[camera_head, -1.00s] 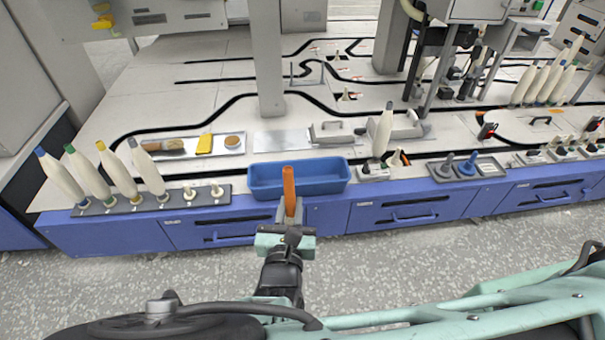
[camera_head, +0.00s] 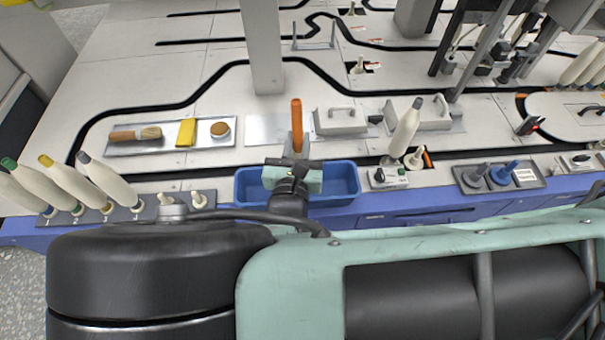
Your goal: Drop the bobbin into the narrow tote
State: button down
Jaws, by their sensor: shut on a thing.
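The bobbin (camera_head: 296,113) is a slim orange tube, upright in the picture. My gripper (camera_head: 297,138) is shut on its lower end, with grey fingers pointing away from me. The narrow tote (camera_head: 350,198) is a blue open bin on the near edge of the bench. My wrist covers the middle of the tote. In the picture the bobbin appears beyond the tote's far rim, in front of a bare metal plate; its height above the bench is hard to tell. The part of the tote's inside that shows looks empty.
A metal tray (camera_head: 112,150) with a brush, a yellow block and a round brown item lies left of a grey post (camera_head: 262,50). Cream, yarn-wound cones stand in a rack at left. A cone (camera_head: 405,135) stands right of the tote, near a dark tray (camera_head: 527,178).

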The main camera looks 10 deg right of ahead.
jog(key=shift+f, duration=0.15)
notch_tip(320, 180, down, 6)
jog(key=b, duration=0.7)
jog(key=shift+r, duration=0.2)
jog(key=c, duration=1.2)
grip_release()
jog(key=shift+s, duration=0.15)
